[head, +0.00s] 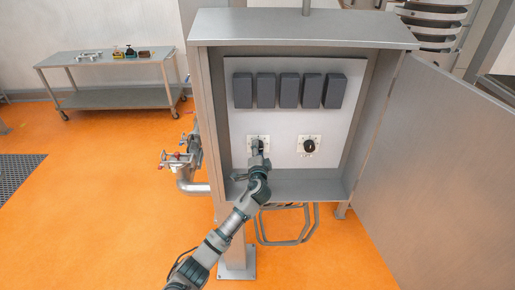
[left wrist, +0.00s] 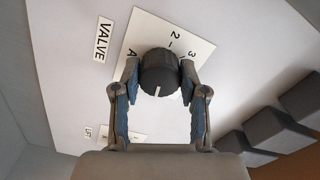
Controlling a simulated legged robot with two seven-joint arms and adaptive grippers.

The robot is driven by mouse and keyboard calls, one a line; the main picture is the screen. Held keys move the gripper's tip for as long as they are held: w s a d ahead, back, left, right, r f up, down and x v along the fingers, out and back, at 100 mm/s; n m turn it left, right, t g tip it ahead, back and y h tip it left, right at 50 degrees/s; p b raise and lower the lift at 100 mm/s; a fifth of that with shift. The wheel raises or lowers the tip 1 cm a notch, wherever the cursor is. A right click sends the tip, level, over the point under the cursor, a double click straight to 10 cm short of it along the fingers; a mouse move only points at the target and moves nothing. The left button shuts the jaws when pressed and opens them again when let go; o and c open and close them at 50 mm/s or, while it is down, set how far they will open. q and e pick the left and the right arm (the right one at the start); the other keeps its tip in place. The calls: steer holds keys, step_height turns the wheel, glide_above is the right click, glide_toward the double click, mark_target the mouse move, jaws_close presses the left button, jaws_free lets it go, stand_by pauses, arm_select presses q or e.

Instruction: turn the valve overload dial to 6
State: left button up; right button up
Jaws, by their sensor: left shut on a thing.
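A dark round dial (left wrist: 158,72) sits on a white scale plate (left wrist: 143,25) with 2, 3 and a letter A legible. A label (left wrist: 104,39) beside the plate reads VALVE. My left gripper (left wrist: 159,78) has one finger on each side of the dial, shut on it. The white pointer line on the dial points down in the left wrist view, toward the palm. In the head view, my left gripper (head: 257,146) is at the left plate (head: 250,138) and hides most of that dial. My right gripper is in neither view.
A second black dial (head: 309,146) sits to the right on the same panel. Several dark blocks (head: 288,91) line the panel above. The metal cabinet (head: 300,28) has its door (head: 440,165) open at right. Pipes with red handles (head: 178,158) stand left.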

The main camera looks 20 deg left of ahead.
arm_select(q)
steer(key=shift+d+m, duration=0.1)
steer(key=shift+m, duration=1)
steer(key=o, duration=0.9)
steer(key=shift+o, duration=1.2)
steer(key=shift+w+f, duration=0.1)
steer(key=shift+d, duration=0.1)
steer(key=v, duration=1.1)
steer(key=shift+s+d, duration=0.2)
steer(key=shift+s, duration=0.15)
